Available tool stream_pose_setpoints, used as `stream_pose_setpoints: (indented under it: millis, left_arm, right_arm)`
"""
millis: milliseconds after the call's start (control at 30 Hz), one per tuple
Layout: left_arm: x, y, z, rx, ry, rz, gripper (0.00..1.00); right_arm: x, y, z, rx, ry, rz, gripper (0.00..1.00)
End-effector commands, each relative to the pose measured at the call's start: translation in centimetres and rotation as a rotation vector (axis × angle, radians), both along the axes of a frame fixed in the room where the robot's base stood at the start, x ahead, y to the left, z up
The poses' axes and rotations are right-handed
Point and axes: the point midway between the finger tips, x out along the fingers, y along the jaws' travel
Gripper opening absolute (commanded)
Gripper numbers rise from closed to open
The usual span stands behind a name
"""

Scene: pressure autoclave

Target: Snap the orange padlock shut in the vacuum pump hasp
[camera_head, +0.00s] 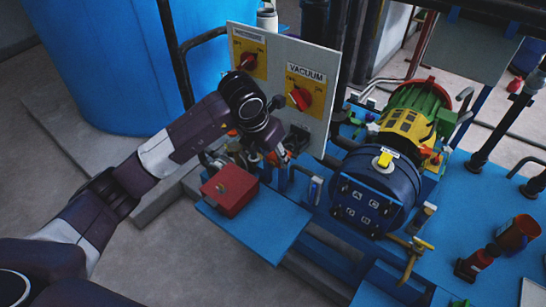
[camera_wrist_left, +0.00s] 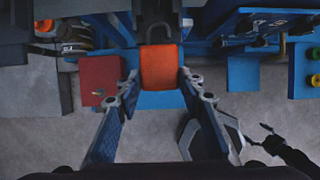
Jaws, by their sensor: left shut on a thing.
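The orange padlock (camera_wrist_left: 160,68) is between the fingertips of my left gripper (camera_wrist_left: 158,82) in the left wrist view, and the gripper is shut on its body. Its dark shackle (camera_wrist_left: 158,27) points to the top of that picture, away from my wrist. I cannot tell whether the shackle is open, or whether it passes through a hasp. In the head view my left gripper (camera_head: 281,158) is low in front of the grey panel, below the VACUUM switch (camera_head: 303,95). The padlock is mostly hidden there, and I cannot make out the hasp clearly.
A red box (camera_head: 229,190) sits on a blue shelf (camera_head: 262,228) just left of and below my gripper. The grey panel (camera_head: 284,50) stands close behind. A blue pump (camera_head: 375,190) is to the right, and a large blue tank (camera_head: 120,60) is at left.

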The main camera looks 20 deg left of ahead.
Motion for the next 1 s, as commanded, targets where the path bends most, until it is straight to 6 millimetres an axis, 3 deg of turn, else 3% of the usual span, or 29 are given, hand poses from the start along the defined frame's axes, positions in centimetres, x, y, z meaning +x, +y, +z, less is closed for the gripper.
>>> stream_pose_setpoints:
  millis: [1000]
  left_arm:
    - [2.0, -0.8, 0.1, -0.002, -0.003, -0.001, 0.08]
  right_arm:
    - [0.0, 0.0, -0.7, 0.0, 0.0, 0.0, 0.81]
